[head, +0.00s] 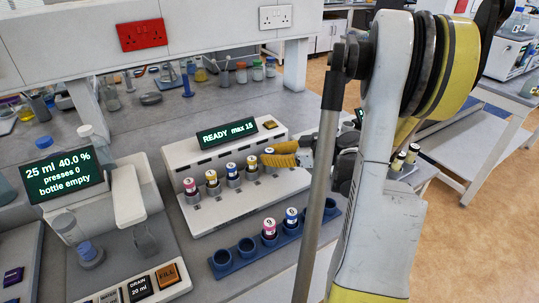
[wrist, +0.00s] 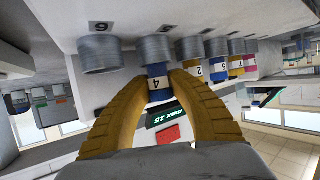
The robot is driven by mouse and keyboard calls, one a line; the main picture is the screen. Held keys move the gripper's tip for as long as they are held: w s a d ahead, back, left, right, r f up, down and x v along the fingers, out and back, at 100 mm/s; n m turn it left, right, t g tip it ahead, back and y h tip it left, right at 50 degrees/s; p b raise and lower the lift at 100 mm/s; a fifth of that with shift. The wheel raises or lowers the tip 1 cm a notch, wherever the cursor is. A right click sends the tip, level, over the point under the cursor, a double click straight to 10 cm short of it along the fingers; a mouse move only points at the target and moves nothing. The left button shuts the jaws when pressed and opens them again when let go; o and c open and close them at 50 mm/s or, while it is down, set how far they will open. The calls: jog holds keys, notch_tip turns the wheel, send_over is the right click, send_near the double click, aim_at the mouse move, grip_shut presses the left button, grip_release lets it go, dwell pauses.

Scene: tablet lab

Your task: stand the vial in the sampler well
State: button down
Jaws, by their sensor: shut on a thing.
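My gripper (head: 279,157) is at the right part of the white sampler (head: 237,199), by its row of wells. In the wrist view my yellow fingers (wrist: 158,88) are shut on a small blue-and-white vial (wrist: 157,84) marked 4. It looks upright relative to the wells, which appear upside down there. In the head view the vial's top (head: 268,151) shows at the fingertips.
Pink (head: 190,187), orange (head: 211,179), blue (head: 231,170) and yellow (head: 252,163) vials stand in neighbouring wells. Well 6 (wrist: 101,54) looks empty. A blue rack (head: 222,261) in front holds two vials. The READY display (head: 227,133) stands behind; a dispenser (head: 128,196) is left.

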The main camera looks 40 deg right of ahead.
jog(key=shift+f, duration=0.3)
jog(key=c, duration=1.2)
grip_release()
jog(key=v, duration=1.2)
jog(key=shift+w, duration=0.1)
